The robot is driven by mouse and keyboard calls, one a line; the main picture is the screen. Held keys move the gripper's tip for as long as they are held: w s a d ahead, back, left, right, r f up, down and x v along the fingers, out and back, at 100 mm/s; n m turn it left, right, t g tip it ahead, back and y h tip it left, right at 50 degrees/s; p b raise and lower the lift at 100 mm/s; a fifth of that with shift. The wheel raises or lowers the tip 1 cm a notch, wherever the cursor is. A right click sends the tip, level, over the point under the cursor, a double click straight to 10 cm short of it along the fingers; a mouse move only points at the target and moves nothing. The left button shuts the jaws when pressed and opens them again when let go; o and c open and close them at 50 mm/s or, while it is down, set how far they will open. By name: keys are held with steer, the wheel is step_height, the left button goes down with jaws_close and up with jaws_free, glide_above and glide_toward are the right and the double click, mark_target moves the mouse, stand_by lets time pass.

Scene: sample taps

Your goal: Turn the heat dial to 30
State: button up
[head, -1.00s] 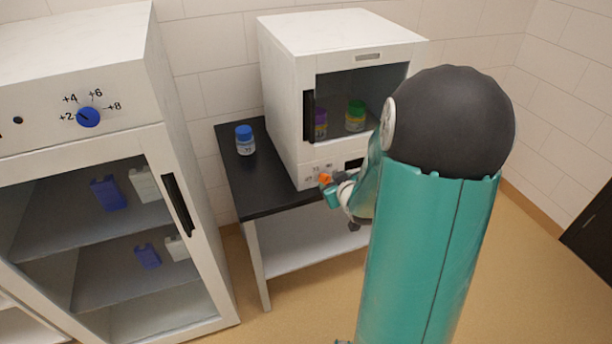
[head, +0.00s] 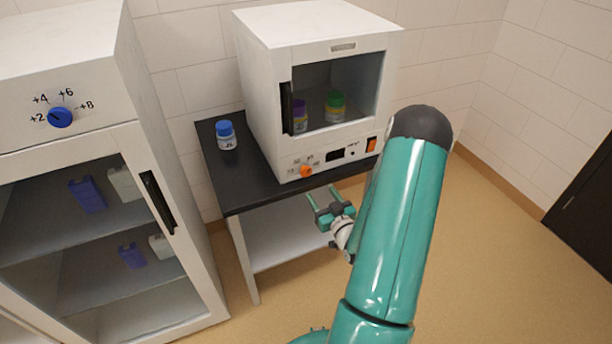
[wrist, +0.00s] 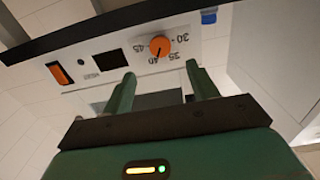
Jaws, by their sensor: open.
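The heat dial (head: 306,171) is an orange knob low on the front of the small white incubator (head: 262,110). In the wrist view the dial (wrist: 160,46) shows upside down, with marks 30, 35, 40 and 45 around it. Its pointer seems to face the 40 mark, though it is small. My gripper (head: 322,193) is open and empty, in front of and below the dial, apart from it. In the wrist view the two green fingers (wrist: 160,73) point toward the panel, with the dial beyond the gap between them.
The incubator stands on a black-topped table (head: 233,190). A blue-capped bottle (head: 227,136) stands left of it. An orange switch (head: 371,145) and a dark display (head: 335,154) are right of the dial. A tall white cabinet with a blue dial (head: 60,117) stands at left. Floor at right is clear.

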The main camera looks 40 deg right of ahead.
mark_target(307, 174)
steer(key=x, duration=1.1)
steer(key=shift+a, duration=0.1)
steer(key=c, duration=1)
